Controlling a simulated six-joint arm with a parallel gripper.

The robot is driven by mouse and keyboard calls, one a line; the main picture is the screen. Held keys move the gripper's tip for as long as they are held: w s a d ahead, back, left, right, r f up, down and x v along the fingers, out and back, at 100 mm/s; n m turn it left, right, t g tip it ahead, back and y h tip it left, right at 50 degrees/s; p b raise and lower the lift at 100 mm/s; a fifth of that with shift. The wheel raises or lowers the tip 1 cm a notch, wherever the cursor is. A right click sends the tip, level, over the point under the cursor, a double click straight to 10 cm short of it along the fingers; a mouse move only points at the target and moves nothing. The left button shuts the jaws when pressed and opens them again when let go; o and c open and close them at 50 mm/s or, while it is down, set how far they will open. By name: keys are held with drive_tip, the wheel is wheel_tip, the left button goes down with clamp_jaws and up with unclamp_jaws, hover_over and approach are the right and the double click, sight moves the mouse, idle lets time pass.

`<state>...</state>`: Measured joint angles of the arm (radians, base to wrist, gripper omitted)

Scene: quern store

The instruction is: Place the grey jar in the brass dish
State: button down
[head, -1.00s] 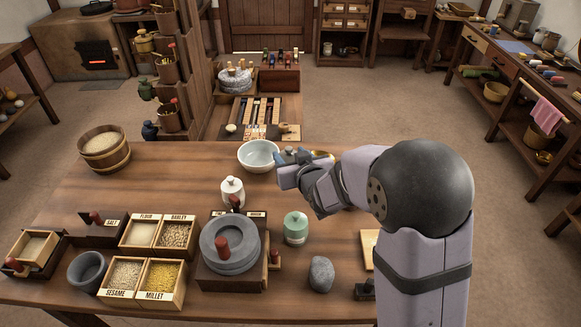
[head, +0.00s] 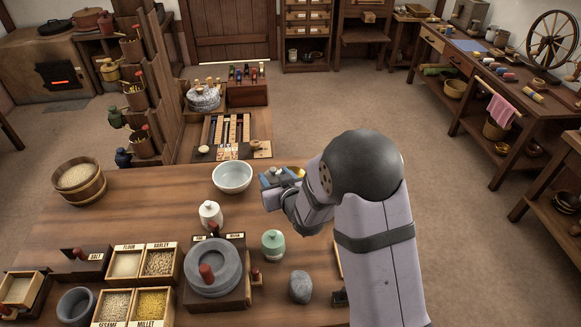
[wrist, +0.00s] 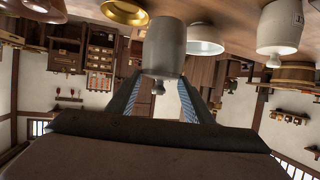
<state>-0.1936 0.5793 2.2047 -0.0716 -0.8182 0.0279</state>
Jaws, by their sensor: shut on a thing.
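My gripper (head: 277,180) is shut on the grey jar (wrist: 164,48), which sits between the fingers in the wrist view. That view is upside down, so the jar's lid knob points down in it. In the head view the grey jar (head: 278,172) is mostly hidden by my gripper; only its top shows. The brass dish (head: 298,171) lies just right of and behind my gripper, partly hidden by it. In the wrist view the brass dish (wrist: 124,12) appears beside the jar, cut by the top edge. The jar does not appear to be in the dish.
A white bowl (head: 232,178) stands left of my gripper, with a white lidded jar (head: 210,215) in front. A green jar (head: 273,244), a grey stone (head: 300,287) and a quern (head: 213,268) stand nearer. Grain boxes (head: 143,263) fill the front left. The table's middle left is clear.

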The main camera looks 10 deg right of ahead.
drive_tip(key=w+d+r+m+h+p, duration=0.2)
drive_tip(key=w+d+p, duration=0.3)
drive_tip(key=w, duration=0.7)
drive_tip(key=shift+d+r+m+t+h+p, duration=0.3)
drive_tip(key=shift+d+r+m+h, duration=0.1)
drive_tip(key=shift+d+r+h, duration=0.3)
drive_tip(key=shift+a, duration=0.15)
wheel_tip(320, 180, down, 10)
drive_tip(key=p, duration=0.2)
drive_tip(key=shift+p, duration=0.4)
drive_tip(key=shift+f, duration=0.1)
drive_tip(key=c, duration=0.9)
unclamp_jaws()
drive_tip(key=shift+s, duration=0.1)
